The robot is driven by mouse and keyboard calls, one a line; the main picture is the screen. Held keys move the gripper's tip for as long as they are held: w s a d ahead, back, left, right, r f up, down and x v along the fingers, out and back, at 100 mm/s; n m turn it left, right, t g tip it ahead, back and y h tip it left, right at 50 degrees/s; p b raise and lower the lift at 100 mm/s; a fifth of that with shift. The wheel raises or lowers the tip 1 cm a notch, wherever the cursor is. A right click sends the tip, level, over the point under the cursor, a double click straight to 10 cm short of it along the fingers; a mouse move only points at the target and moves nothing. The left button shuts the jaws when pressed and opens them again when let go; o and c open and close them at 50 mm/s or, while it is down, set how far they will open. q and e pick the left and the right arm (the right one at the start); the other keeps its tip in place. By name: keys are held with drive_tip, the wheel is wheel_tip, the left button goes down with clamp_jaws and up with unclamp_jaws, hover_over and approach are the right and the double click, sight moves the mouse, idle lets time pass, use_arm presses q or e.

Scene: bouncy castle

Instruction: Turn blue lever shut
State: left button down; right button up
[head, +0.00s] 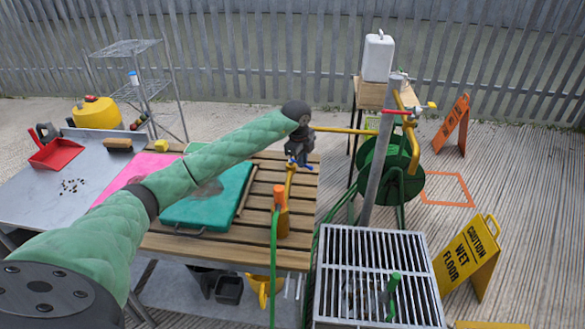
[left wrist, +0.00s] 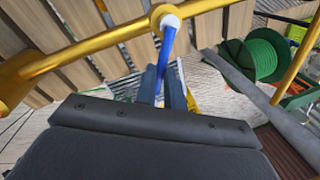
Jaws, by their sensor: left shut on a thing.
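The blue lever (left wrist: 166,50) is on a brass pipe (left wrist: 95,46) and hangs from a white round cap on it. In the left wrist view my left gripper (left wrist: 163,88) has its two dark fingers on either side of the lever's lower part, shut on it. In the head view the left gripper (head: 299,160) is at the brass pipe above the slatted table's right end. Only a little blue shows there, and the gripper hides most of the lever. My right gripper is in neither view.
A slatted wooden table (head: 220,247) carries a teal case (head: 225,205). An orange hose connector (head: 281,212) with a green hose stands by its right edge. A grey post (head: 380,160), green hose reel (head: 400,172) and metal grate (head: 370,260) are to the right.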

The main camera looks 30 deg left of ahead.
use_arm(q)
drive_tip(key=shift+w+n+b, duration=0.3)
drive_tip(key=shift+w+n, duration=0.1)
drive_tip(key=shift+n, duration=0.3)
drive_tip(key=shift+w+d+n, duration=0.1)
drive_tip(key=shift+w+n, duration=0.05)
drive_tip(key=shift+n, duration=0.15)
drive_tip(key=shift+w+r+n+y+b, duration=0.1)
drive_tip(key=shift+w+n+y+b, duration=0.25)
drive_tip(key=shift+n, duration=0.6)
drive_tip(key=shift+w+n+y+b, duration=0.25)
drive_tip(key=shift+w+n+b, duration=0.15)
drive_tip(key=shift+n, duration=0.55)
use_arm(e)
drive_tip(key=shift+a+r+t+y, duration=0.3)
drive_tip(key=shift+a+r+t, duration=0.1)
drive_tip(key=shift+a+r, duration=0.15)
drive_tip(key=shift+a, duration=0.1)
use_arm(q)
drive_tip(key=shift+w, duration=0.1)
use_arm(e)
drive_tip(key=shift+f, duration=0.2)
use_arm(q)
drive_tip(key=c, duration=1.5)
unclamp_jaws()
